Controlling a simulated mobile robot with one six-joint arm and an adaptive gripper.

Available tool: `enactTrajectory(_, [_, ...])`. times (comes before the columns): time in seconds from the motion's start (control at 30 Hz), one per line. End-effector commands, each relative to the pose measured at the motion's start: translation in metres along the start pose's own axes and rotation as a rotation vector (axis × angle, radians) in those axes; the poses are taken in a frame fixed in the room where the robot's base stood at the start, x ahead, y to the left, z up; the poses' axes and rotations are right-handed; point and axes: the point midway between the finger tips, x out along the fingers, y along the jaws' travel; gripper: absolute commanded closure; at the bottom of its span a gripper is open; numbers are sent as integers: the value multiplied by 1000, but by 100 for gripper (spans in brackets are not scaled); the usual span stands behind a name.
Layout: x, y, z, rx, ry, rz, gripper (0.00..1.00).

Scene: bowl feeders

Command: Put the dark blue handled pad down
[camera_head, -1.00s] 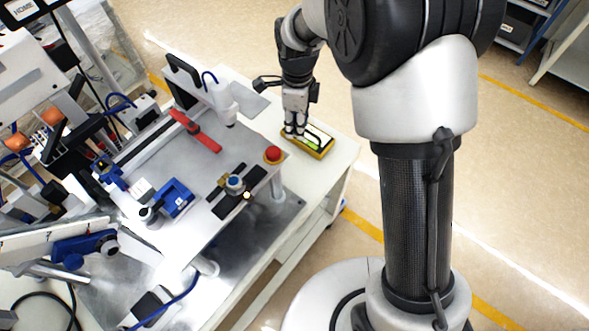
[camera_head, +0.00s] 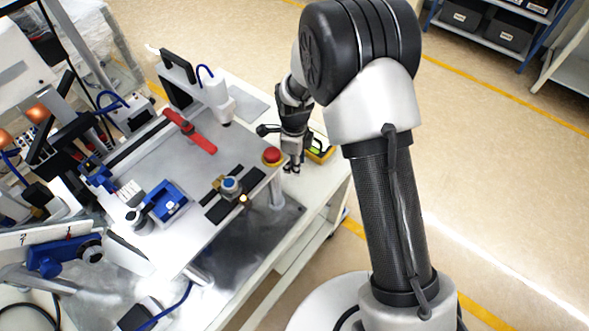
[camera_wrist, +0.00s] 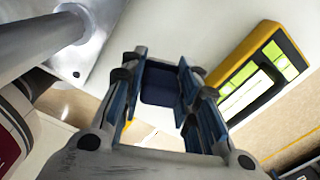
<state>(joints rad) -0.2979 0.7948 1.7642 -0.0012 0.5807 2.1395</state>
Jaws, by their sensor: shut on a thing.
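My gripper (camera_head: 292,168) is low over the white table top, beside the red button at the plate's right corner. In the wrist view, my gripper (camera_wrist: 165,110) is shut on the dark blue handled pad (camera_wrist: 158,86), which shows between its fingers. The pad's handle is hidden, and I cannot make the pad out in the head view. I cannot tell whether it touches the table.
A yellow-framed case (camera_head: 320,152) lies right of my gripper; it also shows in the wrist view (camera_wrist: 244,52). The red button (camera_head: 272,156) and a metal post (camera_head: 277,190) stand close on the left. Bare white table top (camera_head: 335,181) lies to the right.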

Motion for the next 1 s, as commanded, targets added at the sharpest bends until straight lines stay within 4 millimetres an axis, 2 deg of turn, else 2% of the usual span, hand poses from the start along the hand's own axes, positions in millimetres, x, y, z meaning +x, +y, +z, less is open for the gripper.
enactTrajectory(0.23, [38, 1, 0, 0, 2, 3, 90])
enactTrajectory(0.63, [42, 0, 0, 0, 0, 1, 90])
enactTrajectory(0.67, [41, 0, 0, 0, 0, 1, 69])
enactTrajectory(0.93, [40, 0, 0, 0, 1, 1, 51])
enactTrajectory(1.0, [40, 0, 0, 0, 1, 1, 51])
